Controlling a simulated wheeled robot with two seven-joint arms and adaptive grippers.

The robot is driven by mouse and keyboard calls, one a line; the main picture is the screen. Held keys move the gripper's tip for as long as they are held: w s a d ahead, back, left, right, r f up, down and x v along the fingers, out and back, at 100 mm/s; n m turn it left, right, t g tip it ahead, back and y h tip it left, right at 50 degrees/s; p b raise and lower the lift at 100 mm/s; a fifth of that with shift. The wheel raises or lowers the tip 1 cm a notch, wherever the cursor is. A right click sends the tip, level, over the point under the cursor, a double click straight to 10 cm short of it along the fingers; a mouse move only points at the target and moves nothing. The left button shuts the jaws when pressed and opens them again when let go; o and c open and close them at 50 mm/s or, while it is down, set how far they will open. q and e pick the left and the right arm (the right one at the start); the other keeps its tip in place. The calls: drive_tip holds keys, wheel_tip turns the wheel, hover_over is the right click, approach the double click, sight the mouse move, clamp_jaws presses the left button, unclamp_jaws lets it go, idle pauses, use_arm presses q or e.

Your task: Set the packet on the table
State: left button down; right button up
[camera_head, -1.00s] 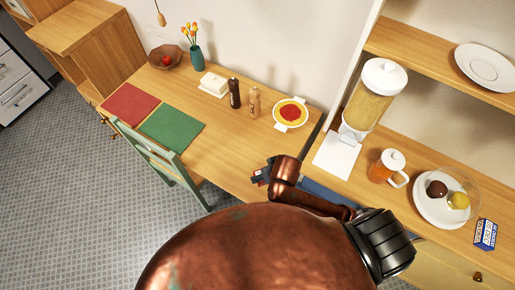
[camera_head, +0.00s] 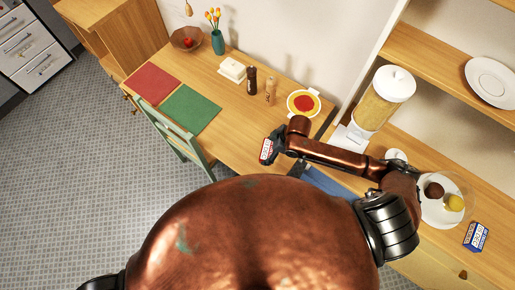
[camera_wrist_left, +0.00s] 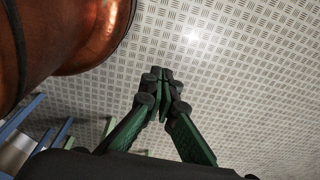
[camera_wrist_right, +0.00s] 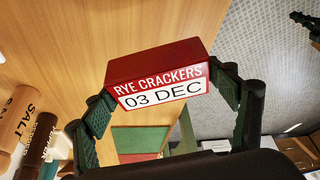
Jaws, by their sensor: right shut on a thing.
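The packet is a small red and white box reading "RYE CRACKERS 03 DEC" in the right wrist view (camera_wrist_right: 158,80). It also shows in the head view (camera_head: 266,150). My right gripper (camera_head: 274,145) is shut on it, a finger on each side in the right wrist view. It holds the packet over or beside the right end of the wooden table (camera_head: 238,132); its height above the top is hard to tell.
On the table are a soup bowl (camera_head: 303,103), pepper mill (camera_head: 251,80), salt mill (camera_head: 270,91), butter dish (camera_head: 232,70), green mat (camera_head: 191,110) and red mat (camera_head: 152,83). A green chair (camera_head: 178,136) stands at its front edge. A blue box (camera_head: 475,237) lies on the right counter.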

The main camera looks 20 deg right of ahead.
sight(267, 141)
drive_tip(key=w+a+f, duration=0.1)
drive_tip(key=w+f, duration=0.1)
drive_tip(key=w+a+f, duration=0.1)
drive_tip(key=w+f, duration=0.1)
drive_tip(key=w+a+f, duration=0.1)
drive_tip(key=f, duration=0.1)
drive_tip(key=shift+w+f, duration=0.15)
drive_tip(key=shift+w, duration=0.25)
wheel_tip(267, 141, down, 3)
drive_tip(key=shift+w, duration=0.15)
use_arm(q)
drive_tip(key=shift+s+d+f, duration=0.1)
drive_tip(key=shift+s+f, duration=0.05)
drive_tip(key=shift+s, duration=0.5)
use_arm(e)
drive_tip(key=shift+f, duration=0.25)
drive_tip(key=shift+f, duration=0.1)
drive_tip(key=o, duration=1.3)
use_arm(q)
drive_tip(key=shift+s+r, duration=0.1)
drive_tip(key=shift+r, duration=0.1)
use_arm(e)
drive_tip(key=v, duration=1.2)
